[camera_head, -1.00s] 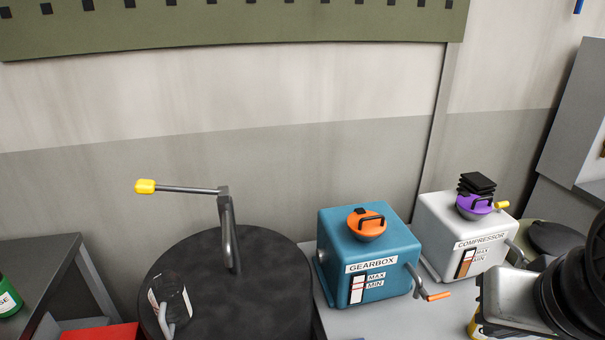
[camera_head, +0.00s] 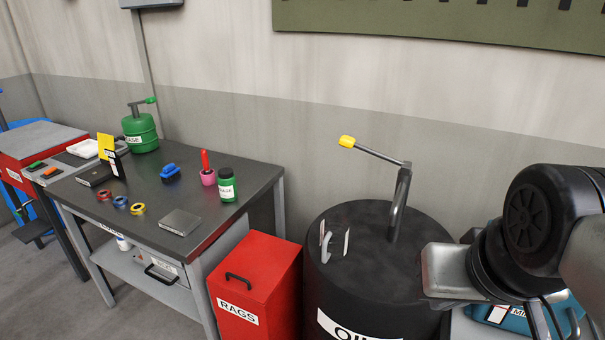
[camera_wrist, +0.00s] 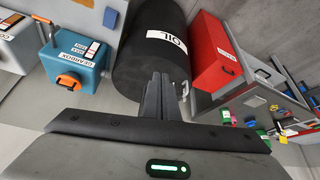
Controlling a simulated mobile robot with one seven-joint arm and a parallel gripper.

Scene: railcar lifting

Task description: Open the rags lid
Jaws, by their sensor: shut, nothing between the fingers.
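The red rags bin (camera_head: 254,287) stands between the workbench and the black oil drum in the head view. Its red lid (camera_head: 262,262) lies flat and closed, with a dark handle (camera_head: 238,278) near the front edge. In the wrist view the red bin (camera_wrist: 214,52) is beyond and to the right of my gripper. My gripper (camera_wrist: 160,78) is shut and empty, its fingers pointing toward the oil drum (camera_wrist: 150,50). It is apart from the bin.
The oil drum (camera_head: 325,285) with a pump crank stands directly right of the bin. The workbench (camera_head: 120,190) on the left carries tape rolls, bottles and a grey box. The blue gearbox unit (camera_wrist: 75,62) is left in the wrist view. Floor is free in front of the workbench.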

